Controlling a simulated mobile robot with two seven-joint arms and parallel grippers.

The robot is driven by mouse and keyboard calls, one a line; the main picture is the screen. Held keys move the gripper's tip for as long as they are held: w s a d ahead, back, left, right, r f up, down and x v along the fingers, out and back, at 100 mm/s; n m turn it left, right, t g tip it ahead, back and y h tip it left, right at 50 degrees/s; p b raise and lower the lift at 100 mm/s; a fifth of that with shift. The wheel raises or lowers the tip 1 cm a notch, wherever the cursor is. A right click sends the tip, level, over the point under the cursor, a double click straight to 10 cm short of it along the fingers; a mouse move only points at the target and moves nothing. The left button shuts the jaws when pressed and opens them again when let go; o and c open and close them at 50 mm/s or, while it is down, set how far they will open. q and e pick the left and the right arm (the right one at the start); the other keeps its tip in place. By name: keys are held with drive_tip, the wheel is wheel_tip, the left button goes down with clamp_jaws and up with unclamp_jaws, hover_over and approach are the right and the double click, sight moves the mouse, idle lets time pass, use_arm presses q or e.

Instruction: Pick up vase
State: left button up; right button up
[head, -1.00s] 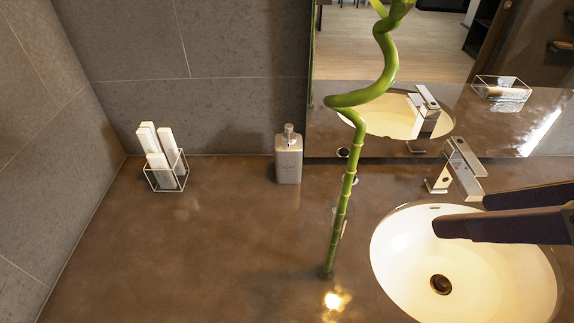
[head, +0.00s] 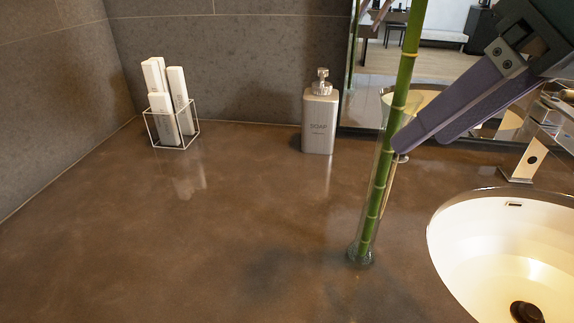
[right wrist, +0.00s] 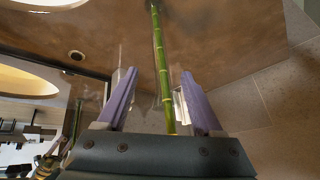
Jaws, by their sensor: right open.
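The vase (head: 360,254) is a slim clear glass tube standing upright on the brown counter, left of the sink. A green bamboo stalk (head: 379,180) stands in it and runs up out of the head view. My right gripper (head: 412,146) is open, its purple fingers reaching in from the upper right to the vase's upper part. In the right wrist view, the stalk (right wrist: 160,50) lies between the spread fingers of my right gripper (right wrist: 158,76). The glass is hard to make out there, and I cannot tell whether a finger touches it. My left gripper is not in view.
A grey soap dispenser (head: 320,118) stands behind and left of the vase by the wall. A wire holder (head: 172,140) with white boxes is farther left. The white sink (head: 470,235) and chrome faucet (head: 527,158) are right. The counter's (head: 200,250) front left is bare.

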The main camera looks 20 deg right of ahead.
sight(394, 168)
drive_tip(key=x, duration=0.4)
drive_tip(key=b+x, duration=0.1)
drive_tip(key=x, duration=0.2)
drive_tip(key=shift+s+f, duration=0.1)
drive_tip(key=shift+s, duration=0.2)
clamp_jaws()
idle(1.1)
